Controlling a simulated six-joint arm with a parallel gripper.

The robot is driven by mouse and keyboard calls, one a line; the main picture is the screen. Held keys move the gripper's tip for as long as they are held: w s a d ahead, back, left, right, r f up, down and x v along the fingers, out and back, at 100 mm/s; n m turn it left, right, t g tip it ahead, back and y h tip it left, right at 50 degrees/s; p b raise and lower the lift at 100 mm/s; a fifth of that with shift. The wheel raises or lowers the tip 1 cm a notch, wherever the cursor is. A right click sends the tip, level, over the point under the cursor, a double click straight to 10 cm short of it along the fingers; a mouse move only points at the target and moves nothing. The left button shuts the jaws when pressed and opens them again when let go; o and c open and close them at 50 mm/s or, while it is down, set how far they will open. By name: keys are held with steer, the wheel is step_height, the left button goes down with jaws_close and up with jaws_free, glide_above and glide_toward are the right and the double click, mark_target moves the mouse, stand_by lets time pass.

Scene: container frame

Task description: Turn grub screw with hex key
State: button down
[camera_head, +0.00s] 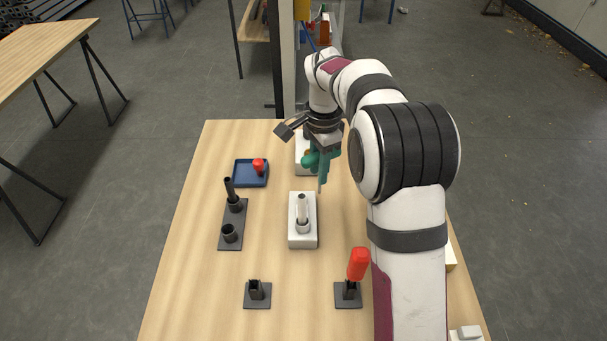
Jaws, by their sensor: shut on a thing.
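My gripper (320,172) has teal fingers and is at the back middle of the table, pointing down. It is shut on a thin tool, which I take to be the hex key; the fingers hide most of it. A white block (302,163) is just behind and left of the fingers, partly covered by my arm. A second white block (294,239) with an upright pale cylinder (303,208) stands in front of the gripper. I cannot make out the grub screw, nor whether the tool touches anything.
A blue tray (238,183) with a red piece (258,166) lies at left. A dark two-cup rack (230,243) holds a dark tube (230,187). In front are an empty dark holder (257,291) and one holding a red-handled tool (358,263). My arm covers the table's right side.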

steer(key=s+d+r+n, duration=0.7)
steer(key=s+r+n, duration=0.4)
steer(key=s+n, duration=0.15)
steer(key=w+a+f+m, duration=0.3)
steer(key=w+f+m, duration=0.2)
steer(key=f+m, duration=0.1)
steer(key=w+a+f+m, duration=0.4)
steer(key=w+f+m, duration=0.1)
steer(key=f+m, duration=0.1)
steer(key=w+a+f+m, duration=0.3)
steer(key=w+f+m, duration=0.2)
steer(key=m, duration=0.3)
steer(key=shift+w+a+f+m, duration=0.25)
steer(key=shift+w+a+f, duration=0.15)
steer(key=shift+w, duration=0.15)
steer(key=shift+f+m, duration=0.15)
steer(key=shift+m, duration=0.25)
steer(key=shift+w+a+m, duration=0.1)
steer(key=shift+m, duration=0.6)
steer(key=m, duration=0.4)
steer(key=shift+m, duration=0.4)
steer(key=m, duration=0.6)
steer(key=shift+w+d, duration=0.15)
steer(key=shift+d, duration=0.05)
step_height(320, 180, up, 4)
